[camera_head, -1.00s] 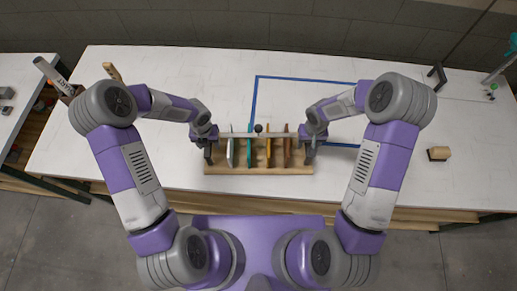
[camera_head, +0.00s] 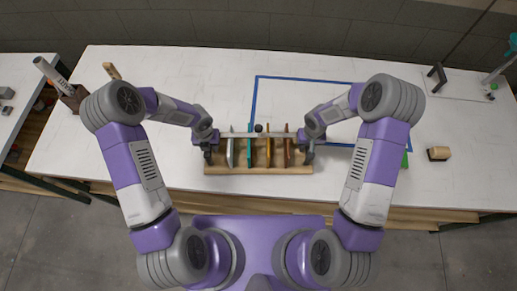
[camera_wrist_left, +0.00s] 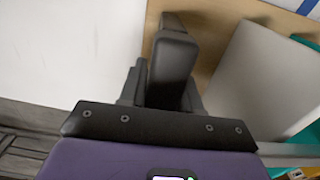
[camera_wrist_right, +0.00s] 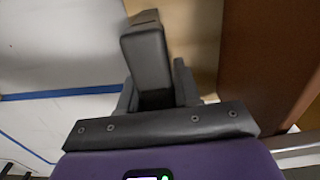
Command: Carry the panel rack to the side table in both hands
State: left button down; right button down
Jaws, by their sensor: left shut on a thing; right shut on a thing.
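The panel rack (camera_head: 258,170) stands on the white table, with a wooden base, a pale top bar with a dark knob, and several upright panels in white, teal, yellow, orange and brown. My left gripper (camera_head: 208,153) is shut on the rack at its left end. The left wrist view shows its dark fingers (camera_wrist_left: 172,65) beside the white panel (camera_wrist_left: 265,75). My right gripper (camera_head: 309,153) is shut on the rack at its right end. The right wrist view shows its fingers (camera_wrist_right: 148,60) beside the brown panel (camera_wrist_right: 272,60). The fingers hide the exact grip points.
A separate table (camera_head: 22,68) stands at far left, with a gap before the white table (camera_head: 150,165). A blue tape outline (camera_head: 253,100) lies behind the rack. A holder with a tube (camera_head: 72,95) is at left, a wooden block (camera_head: 438,153) at right.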

pick_arm(q)
jog(key=shift+r, duration=0.15)
pick_arm(e)
jog(key=shift+r, duration=0.15)
